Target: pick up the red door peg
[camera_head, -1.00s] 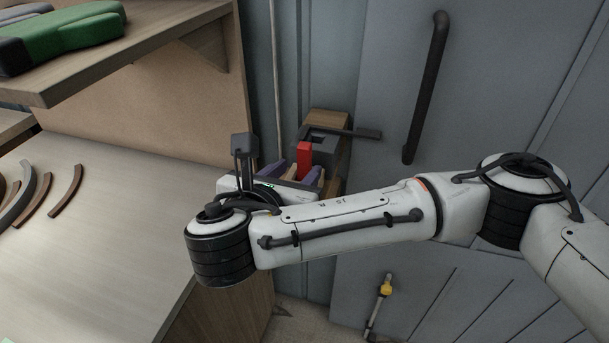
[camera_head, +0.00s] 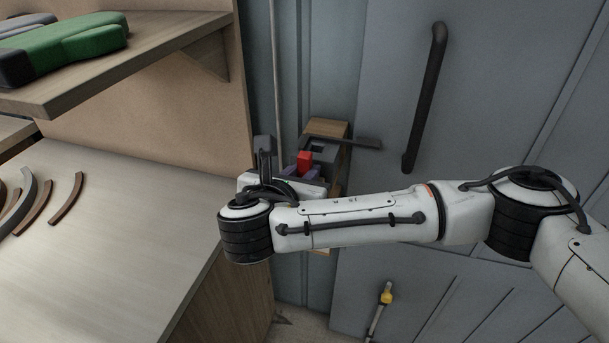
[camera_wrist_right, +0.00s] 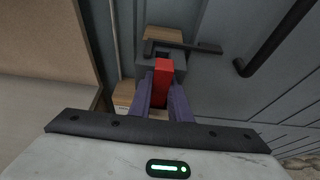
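The red door peg (camera_head: 305,160) stands upright at the dark grey block (camera_head: 320,148) on the door side. My right gripper (camera_wrist_right: 161,93) reaches toward it, with its two purple fingers on either side of the peg. The peg also shows between the fingers in the right wrist view (camera_wrist_right: 162,76). The fingers are very close to the peg's sides; I cannot tell whether they press on it. The peg's lower part is hidden by the fingers and my wrist. My left gripper is not in view.
A dark bar (camera_head: 362,143) sticks out right from the grey block, which has a wooden piece (camera_head: 328,128) behind it. A black door handle (camera_head: 425,95) is to the right. A wooden table (camera_head: 110,250) with curved strips and a shelf (camera_head: 150,55) are at left.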

